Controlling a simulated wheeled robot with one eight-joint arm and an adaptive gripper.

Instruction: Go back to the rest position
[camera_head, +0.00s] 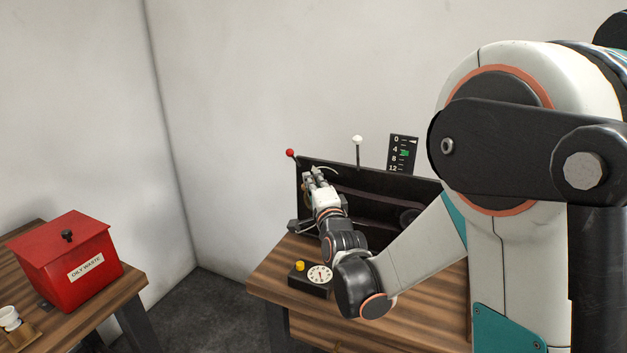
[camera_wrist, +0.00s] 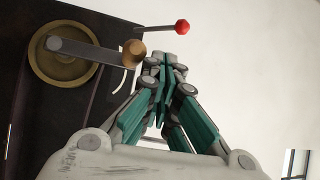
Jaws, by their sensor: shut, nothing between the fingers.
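My gripper (camera_wrist: 168,68) is shut and empty in the wrist view. Its fingertips are near a wooden crank knob (camera_wrist: 134,53) on a grey arm over a brass wheel (camera_wrist: 65,65); I cannot tell if they touch. A red-knobbed lever (camera_wrist: 181,27) stands just beyond the fingertips. In the head view my gripper (camera_head: 318,178) is at the left end of the dark belt machine (camera_head: 345,178), below its red lever knob (camera_head: 290,153). My arm hides part of the machine's right side.
A wooden table (camera_head: 262,279) carries the machine and a small box with a dial and yellow button (camera_head: 300,266). A white-knobbed lever (camera_head: 357,140) and a scale plate (camera_head: 402,153) rise behind. A red oily waste bin (camera_head: 65,260) and white cup (camera_head: 9,317) are on the left table.

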